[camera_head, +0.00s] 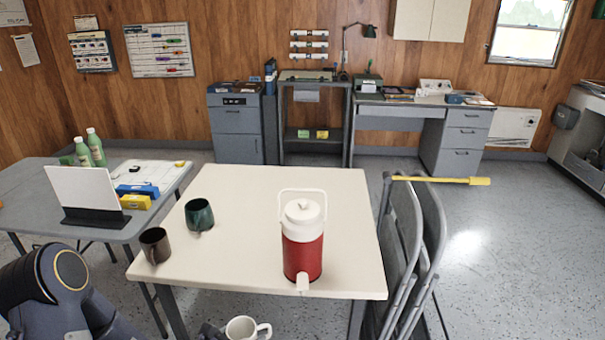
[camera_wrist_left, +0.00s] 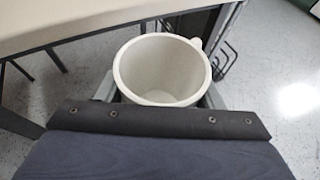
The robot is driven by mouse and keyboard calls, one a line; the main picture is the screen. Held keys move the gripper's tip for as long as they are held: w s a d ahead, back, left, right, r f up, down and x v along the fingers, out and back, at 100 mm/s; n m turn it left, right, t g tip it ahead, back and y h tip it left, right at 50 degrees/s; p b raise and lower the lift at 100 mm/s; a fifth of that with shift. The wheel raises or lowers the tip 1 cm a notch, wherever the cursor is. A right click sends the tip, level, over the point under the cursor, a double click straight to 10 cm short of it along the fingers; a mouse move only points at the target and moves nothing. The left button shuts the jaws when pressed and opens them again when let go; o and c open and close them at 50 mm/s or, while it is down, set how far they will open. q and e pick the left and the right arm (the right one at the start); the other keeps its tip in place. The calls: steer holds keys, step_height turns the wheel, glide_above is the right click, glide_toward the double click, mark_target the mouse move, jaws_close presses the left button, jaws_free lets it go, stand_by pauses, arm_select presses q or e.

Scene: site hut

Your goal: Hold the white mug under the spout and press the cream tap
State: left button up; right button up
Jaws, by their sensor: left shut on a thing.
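The white mug (camera_head: 243,329) is at the bottom edge of the head view, in front of the table's near edge and cut off by the frame. My left gripper (camera_head: 214,332) is shut on it. In the left wrist view the mug (camera_wrist_left: 163,72) is upright and looks empty, its handle pointing away to the upper right. The red drinks jug (camera_head: 302,256) with a white lid and carrying handle stands near the table's front edge. Its cream tap (camera_head: 302,283) faces me, up and to the right of the mug. The mug is apart from the tap. My right gripper is out of view.
The cream table (camera_head: 270,197) also holds a dark green mug (camera_head: 199,214) and a dark brown mug (camera_head: 155,245) on its left. A grey table (camera_head: 30,205) is at left.

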arm_select(q)
steer(key=d+f+b, duration=0.3)
steer(key=d+f, duration=0.1)
steer(key=d, duration=0.2)
steer(key=w+d, duration=0.8)
steer(key=w, duration=0.2)
steer(key=shift+d+m+g+h+p, duration=0.2)
steer(key=shift+m+g+h+p, duration=0.1)
steer(key=shift+m+p, duration=0.1)
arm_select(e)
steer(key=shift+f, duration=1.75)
arm_select(q)
steer(key=shift+s, duration=0.1)
